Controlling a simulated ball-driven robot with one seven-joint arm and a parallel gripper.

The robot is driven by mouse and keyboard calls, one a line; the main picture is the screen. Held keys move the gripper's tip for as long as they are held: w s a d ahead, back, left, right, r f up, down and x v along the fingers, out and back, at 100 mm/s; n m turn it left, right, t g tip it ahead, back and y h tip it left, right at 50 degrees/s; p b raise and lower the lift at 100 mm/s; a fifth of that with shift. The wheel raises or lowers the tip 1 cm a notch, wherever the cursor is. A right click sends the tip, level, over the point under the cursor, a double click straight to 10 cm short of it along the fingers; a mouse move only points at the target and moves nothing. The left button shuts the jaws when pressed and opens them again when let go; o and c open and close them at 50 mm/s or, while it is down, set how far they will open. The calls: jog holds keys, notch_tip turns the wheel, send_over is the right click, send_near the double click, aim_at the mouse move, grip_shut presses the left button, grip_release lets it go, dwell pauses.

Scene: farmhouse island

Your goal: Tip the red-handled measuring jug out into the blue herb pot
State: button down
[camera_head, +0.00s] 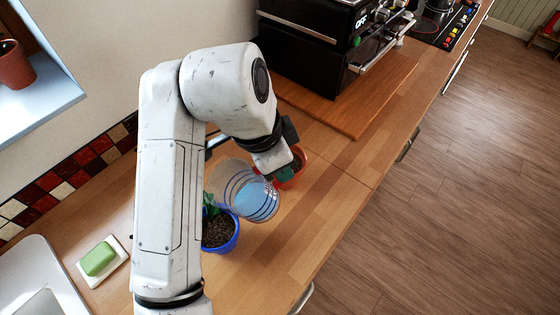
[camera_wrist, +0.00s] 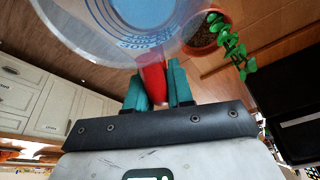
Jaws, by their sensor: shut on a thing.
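The measuring jug (camera_head: 258,200) is clear with blue markings, and light blue contents show in it. It is tilted, with its mouth toward the left, above and beside the blue herb pot (camera_head: 222,240). The blue pot stands on the counter with dark soil and some green leaves, partly hidden by my arm and the jug. My gripper (camera_head: 284,172) is shut on the jug's red handle (camera_wrist: 153,86), seen between the green fingers in the wrist view. The jug also shows at the top of the wrist view (camera_wrist: 125,30). I cannot tell whether anything is flowing out.
A terracotta pot (camera_head: 293,168) with a plant stands just behind the jug and also shows in the wrist view (camera_wrist: 207,38). A black coffee machine (camera_head: 310,50) stands on a wooden board (camera_head: 375,95). Green soap (camera_head: 98,258) lies near the sink (camera_head: 38,270). The counter's right front is clear.

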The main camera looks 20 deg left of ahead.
aim_at(253, 172)
jog(key=shift+f+t+h+b, duration=0.5)
jog(key=shift+f+h+b, duration=0.1)
jog(key=shift+f+b, duration=0.25)
jog(key=shift+s+a+f+t+h+b, duration=0.2)
jog(key=shift+a+t+h+b, duration=0.05)
jog(key=shift+t+h+b, duration=0.3)
jog(key=shift+s+a+r+t+h, duration=0.15)
jog(key=shift+r+t+h, duration=0.1)
jog(key=shift+r+h, duration=0.1)
jog(key=shift+s+a+r+t+h, duration=0.1)
jog(key=shift+r+t+h, duration=0.1)
jog(key=shift+r, duration=0.15)
jog(key=shift+s+a+f+b, duration=0.1)
jog(key=shift+f+b, duration=0.1)
jog(key=shift+b, duration=0.2)
jog(key=shift+s+a+t+h+b, duration=0.2)
jog(key=shift+t+h+b, duration=0.2)
jog(key=shift+t+h, duration=0.2)
jog(key=shift+s+a+r+h, duration=0.2)
jog(key=shift+a+r+h, duration=0.1)
jog(key=shift+r, duration=0.1)
jog(key=shift+s+a+r+t+h+b, duration=0.5)
jog(key=shift+t+h+b, duration=0.1)
jog(key=shift+t+h, duration=0.15)
